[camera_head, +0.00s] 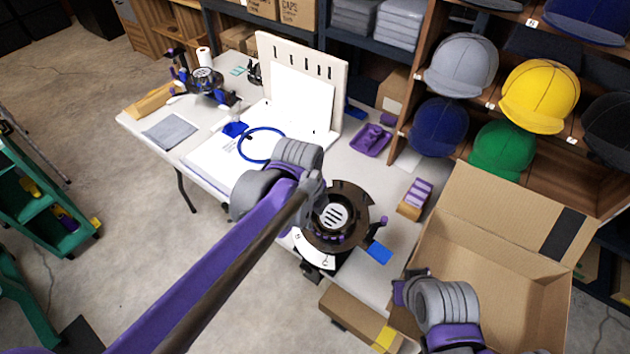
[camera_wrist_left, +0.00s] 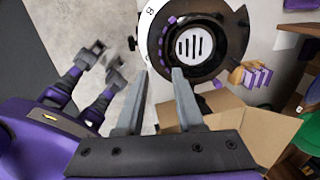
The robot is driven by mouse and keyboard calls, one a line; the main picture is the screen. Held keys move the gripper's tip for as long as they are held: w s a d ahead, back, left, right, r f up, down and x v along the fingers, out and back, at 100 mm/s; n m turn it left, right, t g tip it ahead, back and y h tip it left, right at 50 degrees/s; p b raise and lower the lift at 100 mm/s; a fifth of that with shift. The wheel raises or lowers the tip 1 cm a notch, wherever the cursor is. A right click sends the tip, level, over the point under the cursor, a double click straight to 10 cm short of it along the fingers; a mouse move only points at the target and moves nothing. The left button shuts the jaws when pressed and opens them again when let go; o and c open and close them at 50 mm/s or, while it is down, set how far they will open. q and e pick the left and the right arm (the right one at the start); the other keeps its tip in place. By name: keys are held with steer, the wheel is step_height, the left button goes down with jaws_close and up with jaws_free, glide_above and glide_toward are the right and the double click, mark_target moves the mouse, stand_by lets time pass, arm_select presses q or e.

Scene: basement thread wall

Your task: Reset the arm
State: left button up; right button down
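My left arm (camera_head: 225,262) comes in from the lower left, purple with grey joints, and reaches over the front of the white table. My left gripper (camera_head: 314,186) is beside the dark round device with a white slotted disc (camera_head: 334,216). In the left wrist view its two grey fingers (camera_wrist_left: 162,72) stand apart with nothing between them, and the round device (camera_wrist_left: 192,45) lies beyond the tips. My right gripper (camera_head: 405,288) is at the lower right, by the left side of the open cardboard box. Its fingers are too small and partly hidden to tell their state.
The open cardboard box (camera_head: 500,235) stands at the right. A purple tray (camera_head: 371,139), a small box with purple pieces (camera_head: 415,198), a blue ring (camera_head: 261,144) and a white pegboard (camera_head: 302,68) are on the table (camera_head: 214,146). Shelved caps (camera_head: 540,95) stand behind.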

arm_select(q)
steer(key=s+a+f+n+t, duration=0.1)
steer(key=s+a+n+t, duration=0.1)
steer(key=s+a+n, duration=0.5)
steer(key=s+a+f+n+t+y, duration=0.1)
steer(key=s+a+n, duration=0.6)
steer(key=n, duration=1.1)
steer(key=a+f, duration=0.1)
steer(key=a, duration=0.2)
steer(key=shift+s+t, duration=0.3)
steer(key=shift+t, duration=0.1)
